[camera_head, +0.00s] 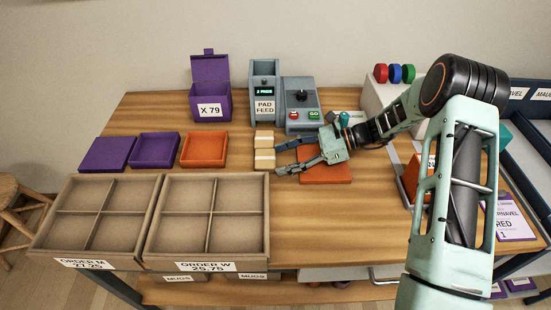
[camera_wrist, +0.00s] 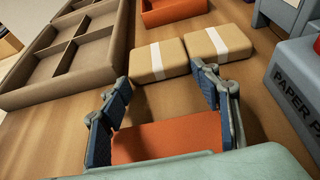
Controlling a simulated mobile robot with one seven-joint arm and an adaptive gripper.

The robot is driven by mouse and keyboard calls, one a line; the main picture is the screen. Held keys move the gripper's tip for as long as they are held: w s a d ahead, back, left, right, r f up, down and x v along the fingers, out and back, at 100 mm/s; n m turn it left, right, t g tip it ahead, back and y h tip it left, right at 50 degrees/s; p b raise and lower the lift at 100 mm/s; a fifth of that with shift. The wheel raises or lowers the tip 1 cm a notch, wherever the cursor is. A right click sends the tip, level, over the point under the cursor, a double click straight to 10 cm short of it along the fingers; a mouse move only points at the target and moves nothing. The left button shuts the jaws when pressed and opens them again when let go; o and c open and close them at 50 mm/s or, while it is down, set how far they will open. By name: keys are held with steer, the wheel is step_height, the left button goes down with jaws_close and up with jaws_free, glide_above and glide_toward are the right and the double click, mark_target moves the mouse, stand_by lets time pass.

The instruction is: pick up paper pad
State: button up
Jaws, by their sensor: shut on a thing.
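Two tan paper pads with white bands lie side by side left of the orange panel. My gripper (camera_head: 273,160) reaches in from the right, low over the table. Its blue-padded fingers (camera_wrist: 160,78) are wide apart and shut on the nearer paper pad (camera_head: 264,160), which also shows in the wrist view (camera_wrist: 145,65). The other paper pad (camera_head: 264,138) sits close beside it, just beyond the finger on that side; it shows in the wrist view (camera_wrist: 212,50). I cannot tell whether the held pad is clear of the table.
The flat orange panel (camera_head: 335,174) lies under my gripper. The pad feed machine (camera_head: 264,82) and a grey control box (camera_head: 300,113) stand behind. An orange tray (camera_head: 204,150), purple tray (camera_head: 154,150) and divided order crates (camera_head: 265,225) are left. Bare wood lies in front.

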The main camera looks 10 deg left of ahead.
steer(key=shift+r, duration=0.5)
step_height(320, 180, up, 2)
steer(key=shift+r, duration=0.25)
steer(key=s+d+r+p, duration=0.1)
steer(key=s+r, duration=0.4)
steer(key=s, duration=0.2)
steer(key=s+d+r, duration=0.2)
steer(key=s+r, duration=0.3)
steer(key=s, duration=0.2)
steer(key=w+d+m+t+h, duration=0.1)
steer(key=w+d+m+t, duration=0.45)
steer(key=d, duration=0.55)
steer(key=w+d+m+t+h, duration=0.1)
steer(key=w+d+m+t, duration=0.35)
steer(key=w+d, duration=0.4)
step_height(320, 180, up, 7)
steer(key=s+d+t+p, duration=0.1)
steer(key=d+p, duration=0.1)
steer(key=p, duration=1.1)
steer(key=shift+s+d+r+p, duration=0.2)
steer(key=shift+s+p, duration=0.1)
steer(key=shift+s, duration=0.1)
steer(key=shift+f, duration=0.1)
